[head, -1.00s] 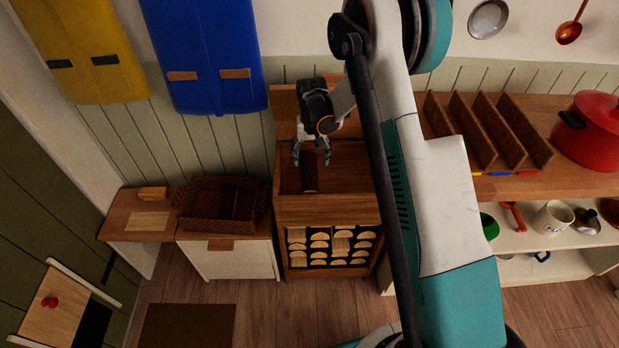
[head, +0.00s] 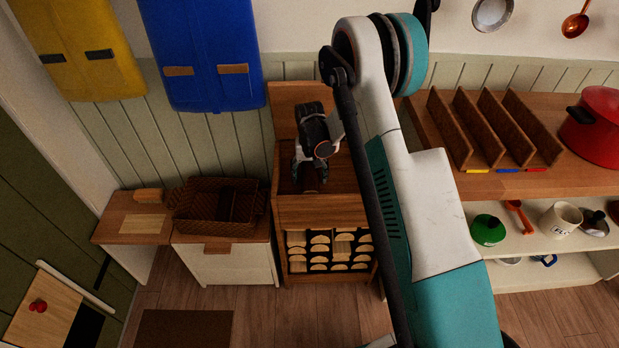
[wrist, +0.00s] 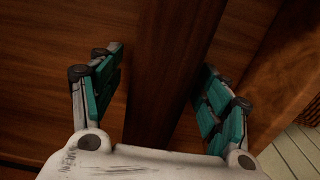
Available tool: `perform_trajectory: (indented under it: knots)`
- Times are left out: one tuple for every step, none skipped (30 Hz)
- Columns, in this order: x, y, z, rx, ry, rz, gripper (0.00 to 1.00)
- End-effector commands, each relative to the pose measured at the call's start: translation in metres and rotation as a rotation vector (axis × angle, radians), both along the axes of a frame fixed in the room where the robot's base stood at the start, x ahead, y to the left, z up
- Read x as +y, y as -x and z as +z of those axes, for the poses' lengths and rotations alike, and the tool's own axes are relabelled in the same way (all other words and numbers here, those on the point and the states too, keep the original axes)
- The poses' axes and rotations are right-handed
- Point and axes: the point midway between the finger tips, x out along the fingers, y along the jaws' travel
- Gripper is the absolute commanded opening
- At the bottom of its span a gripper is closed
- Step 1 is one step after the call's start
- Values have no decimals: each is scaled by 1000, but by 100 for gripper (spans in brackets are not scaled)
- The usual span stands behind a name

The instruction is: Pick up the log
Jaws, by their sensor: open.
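The log is a dark brown bar (wrist: 165,75) running up the middle of the wrist view. In the head view only a small dark part of it (head: 314,186) shows below my gripper (head: 309,182), inside the wooden bin (head: 325,213). My gripper also shows in the wrist view (wrist: 158,85). Its teal-padded fingers are open, one on each side of the log, with a gap visible on both sides. The far end of the log and its underside are hidden.
Below the bin is a rack of cut log ends (head: 330,250). A wicker basket (head: 215,207) on a white cabinet stands to the left. A shelf with slotted dividers (head: 490,130) and a red pot (head: 598,125) is to the right. The bin's walls are close around my gripper.

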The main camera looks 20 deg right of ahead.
Motion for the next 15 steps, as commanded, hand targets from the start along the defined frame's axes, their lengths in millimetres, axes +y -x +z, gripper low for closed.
perform_trajectory:
  knots:
    - [0,0,1,0,0,0,70]
    - [0,0,1,0,0,0,68]
    - [0,0,1,0,0,0,59]
    - [0,0,1,0,0,0,52]
    - [0,0,1,0,0,0,45]
    - [0,0,1,0,0,0,36]
    - [0,0,1,0,0,0,29]
    - [0,0,1,0,0,0,22]
    - [0,0,1,0,0,0,13]
    - [0,0,1,0,0,0,11]
    - [0,0,1,0,0,0,11]
    - [0,0,1,0,0,0,11]
    - [0,0,1,0,0,0,11]
    - [0,0,1,0,0,0,11]
    - [0,0,1,0,0,0,11]
